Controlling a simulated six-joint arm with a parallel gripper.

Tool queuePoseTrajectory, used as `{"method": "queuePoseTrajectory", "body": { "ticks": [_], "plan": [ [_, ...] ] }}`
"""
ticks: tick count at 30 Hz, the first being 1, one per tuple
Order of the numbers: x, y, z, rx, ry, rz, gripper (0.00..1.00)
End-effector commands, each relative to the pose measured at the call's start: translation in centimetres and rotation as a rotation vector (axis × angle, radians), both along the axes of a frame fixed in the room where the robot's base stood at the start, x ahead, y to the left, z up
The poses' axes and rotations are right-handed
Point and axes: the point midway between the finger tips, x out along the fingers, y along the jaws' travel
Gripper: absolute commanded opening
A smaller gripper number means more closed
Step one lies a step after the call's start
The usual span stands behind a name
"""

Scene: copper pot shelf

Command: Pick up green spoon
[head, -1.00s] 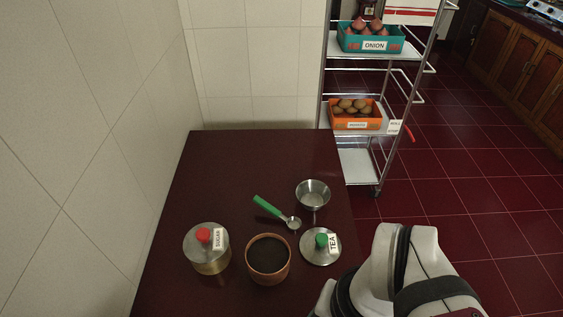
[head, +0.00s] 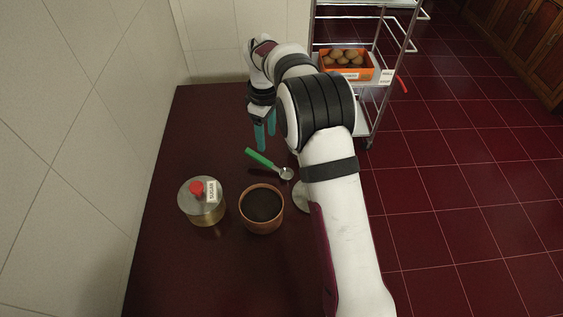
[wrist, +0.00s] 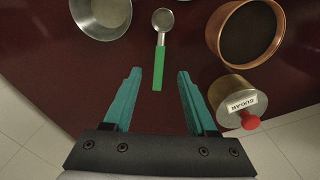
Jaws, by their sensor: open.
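The green spoon (head: 266,161) lies on the dark red table, with a green handle and a small round metal bowl. In the wrist view the green spoon (wrist: 159,65) lies with its handle pointing toward my gripper and its bowl away. My gripper (head: 264,145) has teal fingers pointing down, above the table just behind the handle end in the head view. In the wrist view my gripper (wrist: 154,76) is open and empty, with the handle end between the finger lines. I cannot tell the exact height of the fingertips above the table.
An open copper pot with dark contents (head: 262,208) and a lidded sugar pot (head: 206,207) stand in front of the spoon. A steel bowl (wrist: 101,14) is beside it. A shelf rack (head: 370,124) stands behind right.

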Motion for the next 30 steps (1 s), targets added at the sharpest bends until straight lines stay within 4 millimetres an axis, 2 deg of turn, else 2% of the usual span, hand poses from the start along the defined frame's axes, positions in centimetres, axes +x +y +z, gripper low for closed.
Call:
{"method": "queuePoseTrajectory", "body": {
  "ticks": [3,8,15,23,30],
  "plan": [
    [-0.1,0.0,-3.1,-0.001,0.003,-0.001,0.57],
    [0.0,0.1,-5.2,0.000,0.001,-0.003,0.57],
    [0.4,0.9,-9.6,0.001,0.000,-0.003,0.57],
    [0.5,0.9,-10.2,0.002,-0.002,-0.004,0.57],
    [0.5,0.9,-10.2,0.002,-0.002,-0.004,0.16]
  ]
}}
